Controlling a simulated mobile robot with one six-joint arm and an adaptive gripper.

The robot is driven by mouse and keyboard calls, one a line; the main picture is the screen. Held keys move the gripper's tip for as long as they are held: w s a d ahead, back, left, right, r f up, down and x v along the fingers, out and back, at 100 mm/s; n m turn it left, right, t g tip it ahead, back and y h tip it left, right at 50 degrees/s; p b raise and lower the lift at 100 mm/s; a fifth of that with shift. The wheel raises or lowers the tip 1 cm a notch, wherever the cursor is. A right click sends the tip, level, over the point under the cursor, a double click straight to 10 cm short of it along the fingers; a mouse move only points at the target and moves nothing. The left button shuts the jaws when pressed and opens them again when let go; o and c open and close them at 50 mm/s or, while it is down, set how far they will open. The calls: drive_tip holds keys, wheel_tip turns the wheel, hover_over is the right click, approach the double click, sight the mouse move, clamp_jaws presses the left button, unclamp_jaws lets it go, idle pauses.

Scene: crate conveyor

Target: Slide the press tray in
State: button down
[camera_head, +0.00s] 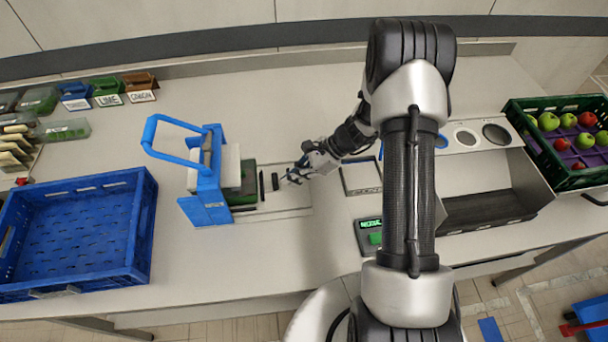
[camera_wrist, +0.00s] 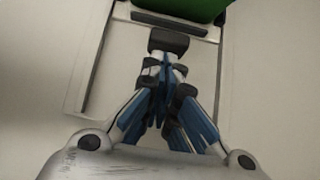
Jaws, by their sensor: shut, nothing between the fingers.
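The press (camera_head: 207,202) is a blue frame with a looped lever, standing left of centre on the counter in the head view. The press tray (camera_head: 243,187) shows as a dark green block at the press's right side, partly under its white part. The tray's green end (camera_wrist: 195,6) also shows at the top of the wrist view. A short black handle (camera_head: 275,181) sticks out on the tray's right side and shows in the wrist view (camera_wrist: 168,42). My gripper (camera_head: 291,176) is shut and empty, right of the handle. Its fingertips (camera_wrist: 163,66) are close behind the handle; I cannot tell whether they touch.
Pale guide rails (camera_head: 285,213) run along the counter around the tray's path. A blue crate (camera_head: 140,235) stands at left. A dark-framed plate (camera_head: 361,178) and a green-display scale (camera_head: 371,238) lie right of my gripper. A fruit crate (camera_head: 520,122) stands at far right.

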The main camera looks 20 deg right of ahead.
sight(276, 178)
drive_tip(key=shift+a, duration=0.1)
drive_tip(key=a, duration=0.2)
drive_tip(key=w+a, duration=0.1)
drive_tip(key=a, duration=0.1)
drive_tip(key=shift+a, duration=0.35)
drive_tip(key=shift+d, duration=0.1)
drive_tip(key=shift+r, duration=0.1)
